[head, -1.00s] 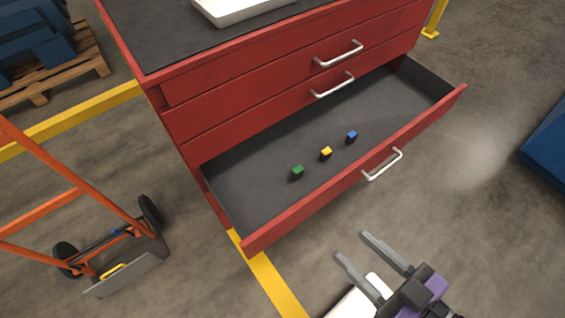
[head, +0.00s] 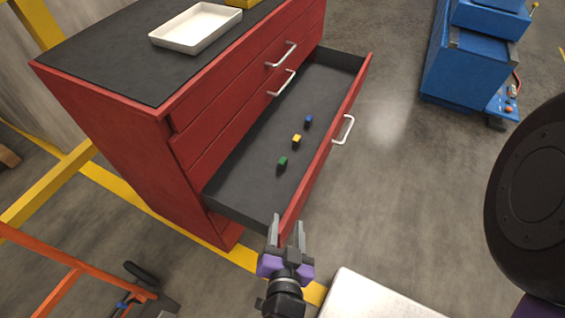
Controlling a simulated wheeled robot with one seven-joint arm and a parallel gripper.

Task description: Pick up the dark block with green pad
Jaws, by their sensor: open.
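The dark block with the green pad (head: 282,161) sits on the floor of the open drawer (head: 250,167), closest to the drawer's near end. A block with a yellow pad (head: 296,139) and one with a blue pad (head: 308,119) stand farther along in a row. My gripper (head: 286,230) is open and empty at the near end of the drawer, by its red front corner. It is apart from the green-padded block, which lies beyond the fingertips in the picture.
The red cabinet (head: 115,135) has closed drawers above the open one. A white tray (head: 196,28) is on its top. An orange hand truck (head: 45,262) stands lower left. Blue equipment (head: 470,65) is upper right. The floor right of the drawer is clear.

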